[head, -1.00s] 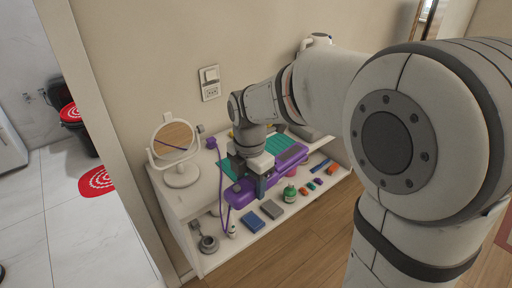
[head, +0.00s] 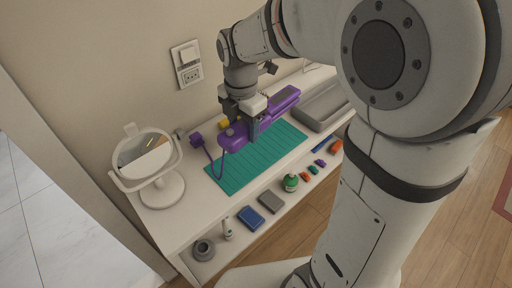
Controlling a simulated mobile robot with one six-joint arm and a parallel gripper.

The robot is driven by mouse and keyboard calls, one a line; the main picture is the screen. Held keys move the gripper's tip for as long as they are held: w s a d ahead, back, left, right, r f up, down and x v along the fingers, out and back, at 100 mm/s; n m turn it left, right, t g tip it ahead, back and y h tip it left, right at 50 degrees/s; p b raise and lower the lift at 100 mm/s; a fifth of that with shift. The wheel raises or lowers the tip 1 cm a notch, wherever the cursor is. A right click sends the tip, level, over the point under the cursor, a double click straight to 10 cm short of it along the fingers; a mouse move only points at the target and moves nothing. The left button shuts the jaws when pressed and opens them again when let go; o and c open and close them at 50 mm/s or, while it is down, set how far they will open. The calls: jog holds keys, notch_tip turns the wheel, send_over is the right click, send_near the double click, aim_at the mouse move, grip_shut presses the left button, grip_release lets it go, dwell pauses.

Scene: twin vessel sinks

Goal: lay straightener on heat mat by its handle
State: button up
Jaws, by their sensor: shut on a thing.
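The purple straightener (head: 280,103) is held in my gripper (head: 253,128), which is shut on it near its left, handle end. Its long body slants up to the right, and its purple cord hangs from the left end towards a purple plug (head: 196,139) on the counter. The teal heat mat (head: 236,173) lies flat on the white counter. The straightener appears above the back part of the mat; I cannot tell how large the gap is. My gripper hides part of the straightener's middle.
A round white mirror (head: 160,188) stands at the counter's left. A grey basin or tray (head: 325,104) is at the right. A yellow item (head: 223,124) sits behind the gripper. The lower shelf holds a green bottle (head: 290,183), a blue box (head: 250,218) and several small items.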

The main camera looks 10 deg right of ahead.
aim_at(240, 165)
jog(key=shift+s+a+r+p, duration=0.15)
jog(key=shift+a+r+p, duration=0.25)
jog(key=shift+p, duration=0.55)
jog(key=shift+s+a+m+p, duration=0.2)
jog(key=shift+m+p, duration=0.1)
jog(key=shift+p, duration=0.15)
jog(key=shift+s+a+f, duration=0.15)
notch_tip(240, 165, down, 10)
jog(key=shift+f+p, duration=0.1)
jog(key=shift+p, duration=0.45)
jog(key=shift+f, duration=0.15)
jog(key=o, duration=1.3)
jog(key=shift+c, duration=0.2)
jog(key=shift+s, duration=0.1)
